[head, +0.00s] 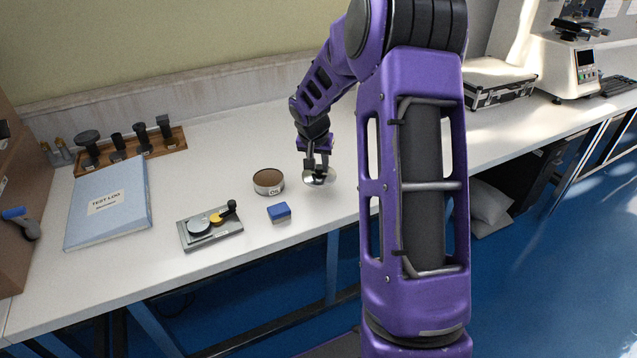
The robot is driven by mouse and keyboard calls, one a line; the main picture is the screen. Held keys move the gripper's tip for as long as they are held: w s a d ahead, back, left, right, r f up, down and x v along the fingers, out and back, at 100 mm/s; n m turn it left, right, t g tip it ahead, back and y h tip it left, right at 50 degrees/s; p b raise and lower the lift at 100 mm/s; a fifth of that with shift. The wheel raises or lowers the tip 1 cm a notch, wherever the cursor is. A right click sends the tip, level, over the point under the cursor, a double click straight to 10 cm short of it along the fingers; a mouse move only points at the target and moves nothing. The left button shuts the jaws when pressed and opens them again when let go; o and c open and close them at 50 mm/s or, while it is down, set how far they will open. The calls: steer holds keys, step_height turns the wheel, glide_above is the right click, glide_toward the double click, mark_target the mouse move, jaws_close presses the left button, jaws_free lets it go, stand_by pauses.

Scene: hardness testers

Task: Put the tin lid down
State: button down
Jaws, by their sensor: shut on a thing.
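The tin lid (325,178) is a shiny round metal disc. My gripper (317,172) is shut on it at the right of the open tin, low over the white table. I cannot tell whether the lid touches the table. The open round tin (268,185) has a brown inside and a label on its front. It stands on the table just left of my gripper, apart from the lid. My purple arm covers the table to the right of the lid.
A blue block (279,211) lies in front of the tin. A grey plate with a disc and black-handled part (211,228) lies further left. A blue test log binder (108,203) and a wooden rack (130,150) are at left. The table behind the tin (240,140) is clear.

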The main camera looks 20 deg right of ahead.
mark_target(318, 174)
steer(key=shift+f+b, duration=0.4)
steer(key=shift+f, duration=1.8)
steer(key=shift+f, duration=0.2)
steer(key=c, duration=0.7)
jaws_free()
steer(key=shift+r, duration=0.1)
steer(key=shift+r, duration=0.3)
steer(key=p+v, duration=0.2)
steer(key=v, duration=0.9)
steer(key=shift+s+a+r, duration=0.15)
steer(key=shift+a+r, duration=0.05)
steer(key=shift+r, duration=0.05)
